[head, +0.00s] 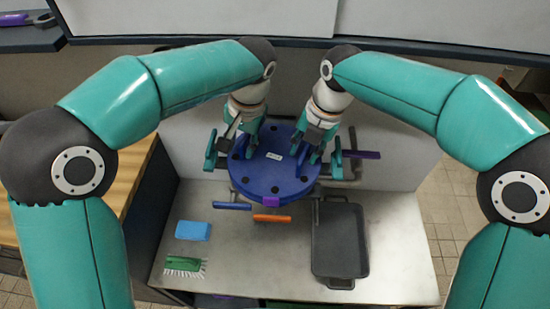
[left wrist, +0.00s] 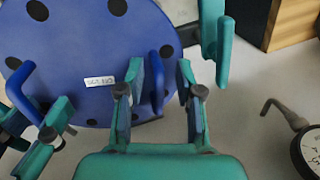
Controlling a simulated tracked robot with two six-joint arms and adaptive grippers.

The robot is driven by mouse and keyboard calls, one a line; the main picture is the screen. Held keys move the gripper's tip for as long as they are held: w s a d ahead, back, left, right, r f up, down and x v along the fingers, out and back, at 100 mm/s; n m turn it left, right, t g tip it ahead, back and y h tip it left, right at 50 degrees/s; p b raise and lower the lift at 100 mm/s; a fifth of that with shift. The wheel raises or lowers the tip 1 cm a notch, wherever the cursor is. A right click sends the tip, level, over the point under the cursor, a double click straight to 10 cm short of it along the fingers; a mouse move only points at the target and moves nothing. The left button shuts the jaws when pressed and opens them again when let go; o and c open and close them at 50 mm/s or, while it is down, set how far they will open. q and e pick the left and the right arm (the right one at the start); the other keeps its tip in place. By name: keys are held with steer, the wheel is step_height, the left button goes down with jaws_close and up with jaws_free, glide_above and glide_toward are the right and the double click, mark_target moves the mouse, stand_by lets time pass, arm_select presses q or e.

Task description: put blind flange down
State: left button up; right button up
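The blue blind flange (head: 270,172) is a round disc with dark bolt holes and a small white label, lying face up at the back of the metal bench. It also shows in the left wrist view (left wrist: 80,65), with two upright blue handles. My left gripper (head: 230,148) is at its left side; its fingers stand apart around one handle (left wrist: 157,80), with visible gaps. My right gripper (head: 318,152) is at its right side by the other handle (left wrist: 23,88); its fingers look spread. What bears the flange is mostly hidden beneath it.
A black tray (head: 340,240) lies on the bench (head: 260,265) at right. A blue sponge (head: 193,230) and green brush (head: 183,263) lie at left. Blue (head: 232,206), orange (head: 272,218) and purple (head: 360,154) levers stick out around the flange. The bench's front middle is clear.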

steer(key=shift+d+r, duration=0.1)
steer(key=shift+r, duration=0.2)
arm_select(q)
step_height(320, 180, up, 11)
steer(key=d, duration=0.2)
steer(key=shift+s, duration=0.35)
arm_select(e)
step_height(320, 180, up, 7)
steer(key=d, duration=0.1)
steer(key=shift+s+d+f, duration=0.15)
steer(key=shift+s, duration=0.05)
arm_select(q)
steer(key=shift+f, duration=0.1)
